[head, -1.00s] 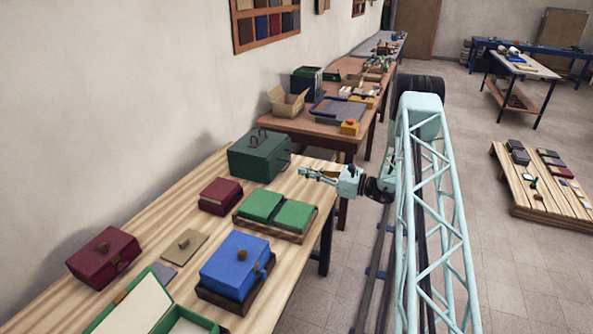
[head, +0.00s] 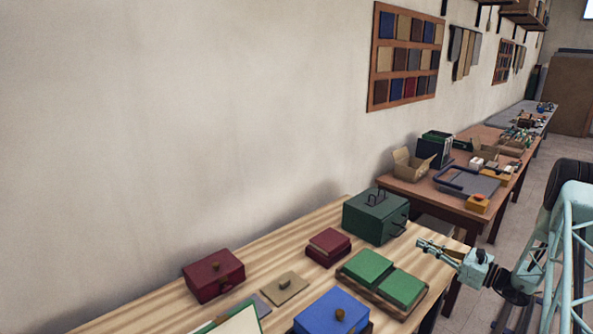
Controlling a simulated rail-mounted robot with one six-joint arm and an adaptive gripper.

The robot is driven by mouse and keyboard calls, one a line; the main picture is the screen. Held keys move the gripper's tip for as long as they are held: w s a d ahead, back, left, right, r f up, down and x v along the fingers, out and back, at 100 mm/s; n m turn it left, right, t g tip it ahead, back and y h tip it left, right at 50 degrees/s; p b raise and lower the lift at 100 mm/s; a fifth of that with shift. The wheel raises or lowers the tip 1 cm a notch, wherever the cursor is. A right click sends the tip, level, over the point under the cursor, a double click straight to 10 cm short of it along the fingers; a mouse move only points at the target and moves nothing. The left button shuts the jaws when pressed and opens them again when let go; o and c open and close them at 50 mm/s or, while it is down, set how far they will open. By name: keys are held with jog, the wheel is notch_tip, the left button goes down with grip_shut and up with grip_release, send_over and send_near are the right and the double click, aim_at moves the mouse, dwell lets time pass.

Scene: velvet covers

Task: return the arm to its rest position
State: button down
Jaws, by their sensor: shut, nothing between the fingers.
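My gripper (head: 432,247) is at the right end of the near wooden table (head: 440,238), just right of the dark green box (head: 375,216). Its pale green fingers point left and look closed with nothing in them. My arm runs off to the right edge of the head view, where part of it is cut off. I cannot tell the exact gap between the fingertips and the green box.
The near table holds green pads on a tray (head: 351,278), a blue box (head: 327,314), a dark red block (head: 328,246), a dark red box (head: 213,276) and a beige plate (head: 285,287). A brown table (head: 402,190) stands behind. Floor shows at right.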

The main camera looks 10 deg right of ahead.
jog(key=s+a+r+n+g+y, duration=0.1)
jog(key=s+a+r+n+g, duration=0.2)
jog(key=a+r, duration=0.65)
jog(key=s+a+r+n+g+y, duration=0.15)
jog(key=a+r+n+g, duration=0.3)
jog(key=a+r, duration=0.45)
jog(key=s+a+r+n+g+h, duration=0.1)
jog(key=s+a+r+n+g, duration=0.15)
jog(key=s+a+r, duration=0.4)
jog(key=s+a+r+n+g+h, duration=0.2)
jog(key=s+a+r+n, duration=0.2)
jog(key=s+a, duration=0.5)
jog(key=s+a+r+n+g+h, duration=0.1)
jog(key=s+a+r+n+h, duration=0.2)
jog(key=s, duration=0.7)
jog(key=s+a+r+n+g+h, duration=0.1)
jog(key=s+a+r+n, duration=0.3)
jog(key=s, duration=0.5)
jog(key=s+d+n+t+h, duration=0.1)
jog(key=s+d+n+h, duration=0.1)
jog(key=s, duration=0.8)
jog(key=s+d+r+n+t+h, duration=0.1)
jog(key=s+n+h, duration=0.3)
jog(key=s, duration=0.7)
jog(key=shift+d+r+n+t, duration=0.3)
jog(key=shift+d+n+t, duration=0.05)
jog(key=shift+n+t, duration=0.45)
jog(key=shift+s, duration=0.1)
